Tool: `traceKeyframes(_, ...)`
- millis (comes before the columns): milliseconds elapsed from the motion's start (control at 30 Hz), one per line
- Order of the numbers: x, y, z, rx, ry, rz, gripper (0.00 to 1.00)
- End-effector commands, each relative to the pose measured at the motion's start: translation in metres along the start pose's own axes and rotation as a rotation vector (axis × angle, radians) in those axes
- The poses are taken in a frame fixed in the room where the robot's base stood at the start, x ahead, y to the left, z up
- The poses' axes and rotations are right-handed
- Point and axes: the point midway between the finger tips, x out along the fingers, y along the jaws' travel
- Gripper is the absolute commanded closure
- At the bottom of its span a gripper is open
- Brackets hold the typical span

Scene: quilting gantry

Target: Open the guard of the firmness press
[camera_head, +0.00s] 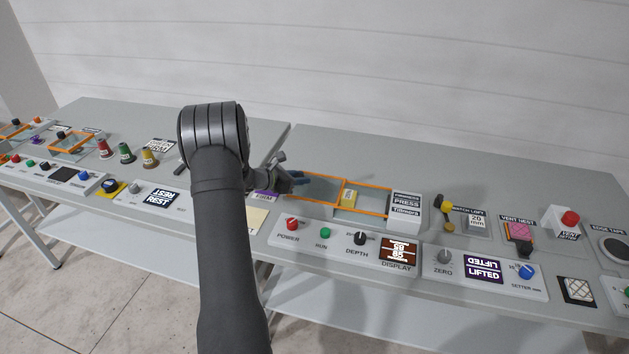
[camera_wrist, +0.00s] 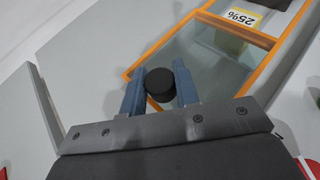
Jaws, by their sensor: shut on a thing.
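The firmness press has a white labelled block (camera_head: 404,205) at its right end. Its guard (camera_head: 322,188) is a clear panel with an orange frame, lying left of that block. In the wrist view the guard (camera_wrist: 215,62) shows its glassy panel and orange edge, with a black round knob (camera_wrist: 160,84) near its corner. My gripper (camera_head: 297,179) is at the guard's left end. In the wrist view my gripper (camera_wrist: 160,88) has its two blue fingers shut on either side of the black knob. In the head view the fingers and arm hide the knob.
In front of the press is a panel with a red power button (camera_head: 292,224), a green run button (camera_head: 326,233), a depth knob (camera_head: 360,238) and a display (camera_head: 399,250). A yellow-knobbed lever (camera_head: 446,210) stands to the right. Coloured cones (camera_head: 126,153) stand on the left table.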

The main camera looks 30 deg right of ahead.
Motion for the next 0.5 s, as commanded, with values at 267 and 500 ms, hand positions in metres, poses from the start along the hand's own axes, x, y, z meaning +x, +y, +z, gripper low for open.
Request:
traceKeyframes(267, -0.0065, 0.0089, -0.0016, 0.001, -0.002, 0.001, 1.0)
traceKeyframes(500, -0.0062, 0.0087, -0.0013, 0.001, -0.002, 0.001, 0.68)
